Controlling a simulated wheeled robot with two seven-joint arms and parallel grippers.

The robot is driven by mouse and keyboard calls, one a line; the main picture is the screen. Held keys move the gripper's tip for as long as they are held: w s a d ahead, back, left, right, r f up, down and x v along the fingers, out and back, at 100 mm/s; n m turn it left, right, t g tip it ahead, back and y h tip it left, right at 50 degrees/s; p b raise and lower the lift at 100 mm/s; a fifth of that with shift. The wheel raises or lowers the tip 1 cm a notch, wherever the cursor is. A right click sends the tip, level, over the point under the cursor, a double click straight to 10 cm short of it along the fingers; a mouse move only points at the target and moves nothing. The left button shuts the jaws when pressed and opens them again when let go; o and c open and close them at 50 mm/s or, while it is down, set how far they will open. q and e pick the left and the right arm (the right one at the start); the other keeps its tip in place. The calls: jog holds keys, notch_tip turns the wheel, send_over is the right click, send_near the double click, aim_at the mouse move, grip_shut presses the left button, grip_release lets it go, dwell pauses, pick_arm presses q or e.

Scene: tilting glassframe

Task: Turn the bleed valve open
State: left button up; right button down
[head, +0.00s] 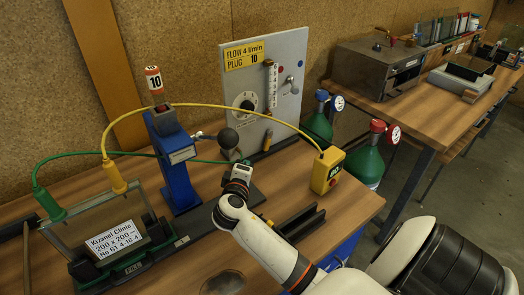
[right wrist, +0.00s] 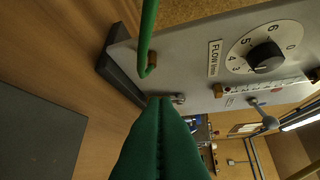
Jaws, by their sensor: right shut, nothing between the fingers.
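The grey panel (head: 284,112) stands upright at the back of the bench. It carries a round flow dial (head: 243,102), a clear flow tube (head: 270,88) and a small grey-tipped lever (head: 290,80). In the right wrist view the lever (right wrist: 265,117) sticks out from the panel past the dial (right wrist: 263,54). No label that I can read names the bleed valve. My right gripper (head: 240,170) is in front of the panel, low and apart from the lever. Its green fingers (right wrist: 160,101) are shut and empty, with a small metal fitting (right wrist: 178,98) behind their tips. My left gripper is out of view.
A glass frame (head: 98,215) is at the left. A yellow box (head: 327,170) on a cable sits at the right. Gas cylinders (head: 366,160) stand beyond the bench.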

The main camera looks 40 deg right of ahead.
aim_at(268, 141)
jog(key=shift+w+d+f, duration=0.3)
jog(key=shift+f, duration=0.2)
jog(key=shift+w+d+f, duration=0.1)
jog(key=shift+w+d, duration=0.1)
jog(key=shift+d, duration=0.05)
jog(key=p+x, duration=0.1)
jog(key=x, duration=0.7)
jog(key=shift+w+d, duration=0.2)
jog(key=shift+d, duration=0.05)
jog(key=d, duration=0.1)
jog(key=d+f+p, duration=0.1)
jog(key=d, duration=0.1)
jog(key=shift+d, duration=0.15)
jog(key=shift+d+f, duration=0.15)
jog(key=shift+d, duration=0.35)
jog(key=shift+f, duration=0.1)
jog(key=shift+d, duration=0.1)
